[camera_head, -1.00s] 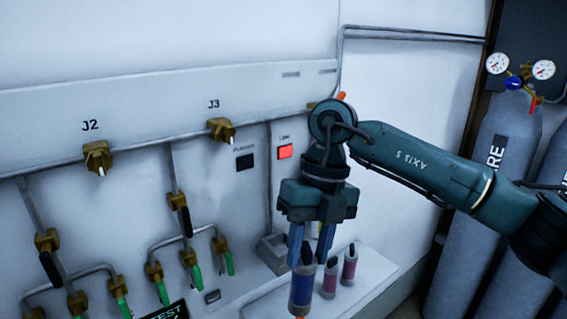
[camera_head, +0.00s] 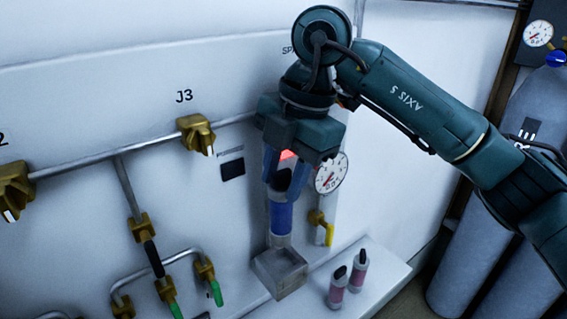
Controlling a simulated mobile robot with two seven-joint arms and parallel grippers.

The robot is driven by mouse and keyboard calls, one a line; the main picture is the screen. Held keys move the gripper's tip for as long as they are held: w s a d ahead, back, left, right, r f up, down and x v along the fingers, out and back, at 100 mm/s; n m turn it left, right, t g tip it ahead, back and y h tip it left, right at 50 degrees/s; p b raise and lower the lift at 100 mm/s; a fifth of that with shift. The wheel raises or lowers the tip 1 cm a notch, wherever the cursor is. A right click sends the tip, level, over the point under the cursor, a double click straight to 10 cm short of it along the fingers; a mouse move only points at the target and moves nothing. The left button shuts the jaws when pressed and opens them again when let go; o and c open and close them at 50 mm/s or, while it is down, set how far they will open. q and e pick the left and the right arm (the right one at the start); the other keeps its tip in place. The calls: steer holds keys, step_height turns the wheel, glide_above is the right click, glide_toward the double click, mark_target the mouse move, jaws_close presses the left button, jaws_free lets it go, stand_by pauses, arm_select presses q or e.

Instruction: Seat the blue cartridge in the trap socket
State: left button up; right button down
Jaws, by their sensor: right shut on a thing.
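The blue cartridge (camera_head: 281,218) is upright, with a blue body, a dark cap and a clear lower end. My right gripper (camera_head: 284,182) is shut on its upper part. The trap socket looks to be the grey block (camera_head: 280,275) on the ledge against the wall panel. The cartridge's lower end lines up with the top of this block. I cannot tell whether it is just above the block or inside its opening. My left gripper is out of view.
Two pink cartridges with dark caps, a front one (camera_head: 338,288) and a rear one (camera_head: 358,272), stand on the white ledge (camera_head: 385,272) right of the block. A pressure gauge (camera_head: 331,174) and a yellow-handled valve (camera_head: 328,235) are close behind my right gripper. Gas cylinders stand at the right.

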mark_target(287, 187)
steer(key=shift+f+b, duration=0.3)
steer(key=shift+f, duration=0.2)
steer(key=shift+s+f, duration=0.15)
steer(key=shift+f, duration=0.15)
steer(key=shift+d+b+x, duration=0.25)
steer(key=shift+b+x, duration=0.6)
steer(key=shift+x, duration=0.15)
steer(key=shift+f, duration=0.25)
arm_select(q)
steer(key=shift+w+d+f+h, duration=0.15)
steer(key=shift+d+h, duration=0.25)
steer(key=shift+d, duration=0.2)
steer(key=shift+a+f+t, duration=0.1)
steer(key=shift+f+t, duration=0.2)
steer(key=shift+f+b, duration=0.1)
steer(key=shift+b, duration=0.25)
arm_select(e)
steer(key=shift+f, duration=0.1)
